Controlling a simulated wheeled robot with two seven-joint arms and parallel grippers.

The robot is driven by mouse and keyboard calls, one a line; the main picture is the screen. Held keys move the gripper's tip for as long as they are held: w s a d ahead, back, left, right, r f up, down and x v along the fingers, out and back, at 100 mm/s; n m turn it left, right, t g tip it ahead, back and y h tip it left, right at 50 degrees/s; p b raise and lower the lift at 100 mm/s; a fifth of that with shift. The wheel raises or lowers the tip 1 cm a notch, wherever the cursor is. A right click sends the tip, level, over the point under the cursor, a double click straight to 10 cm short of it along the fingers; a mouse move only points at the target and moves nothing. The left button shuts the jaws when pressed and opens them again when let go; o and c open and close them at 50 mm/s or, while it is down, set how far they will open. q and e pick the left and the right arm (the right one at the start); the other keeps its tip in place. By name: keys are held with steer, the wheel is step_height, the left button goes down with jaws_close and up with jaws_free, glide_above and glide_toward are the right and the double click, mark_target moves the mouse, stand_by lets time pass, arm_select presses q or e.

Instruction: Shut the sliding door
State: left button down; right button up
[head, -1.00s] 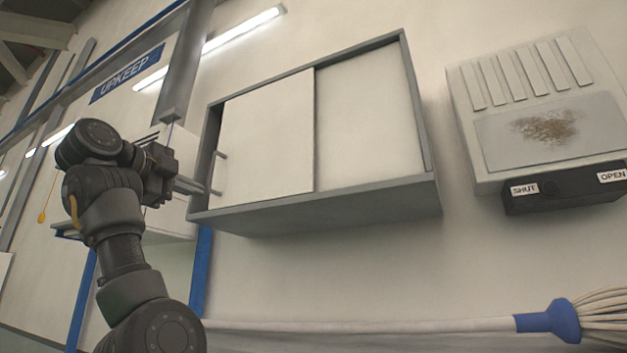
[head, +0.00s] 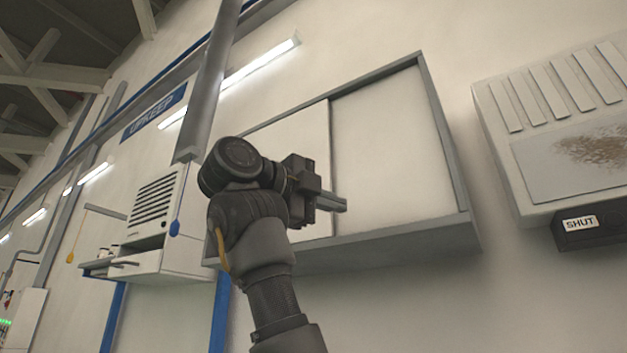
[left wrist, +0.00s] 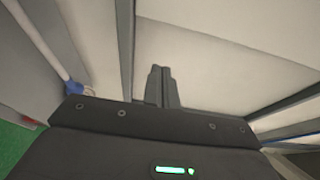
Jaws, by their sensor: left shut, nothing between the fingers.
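The wall cabinet (head: 400,238) has a grey frame. Its sliding door (head: 285,132) is a white front panel on the left side, and a second white panel (head: 390,150) shows to its right. My arm hides the door's left part, including its handle. My left gripper (head: 343,204) is shut and empty, in front of the cabinet near the door's right edge. I cannot tell whether it touches the door. In the left wrist view the shut fingers (left wrist: 162,86) stand before pale panels. My right gripper is not in view.
A white wall unit (head: 590,150) with a SHUT label (head: 580,222) is at the right. A louvred white box (head: 155,205) is on the wall at the left. A broom's blue part (left wrist: 75,92) shows in the left wrist view.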

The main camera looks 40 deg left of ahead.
mark_target(343, 217)
arm_select(q)
steer(key=p+x, duration=0.1)
steer(key=x, duration=0.2)
steer(key=shift+w+r, duration=0.15)
steer(key=shift+w, duration=0.15)
steer(key=shift+a+f+p, duration=0.2)
steer(key=shift+a+p, duration=0.9)
steer(key=shift+a, duration=0.95)
steer(key=shift+d, duration=0.1)
steer(key=shift+d, duration=0.15)
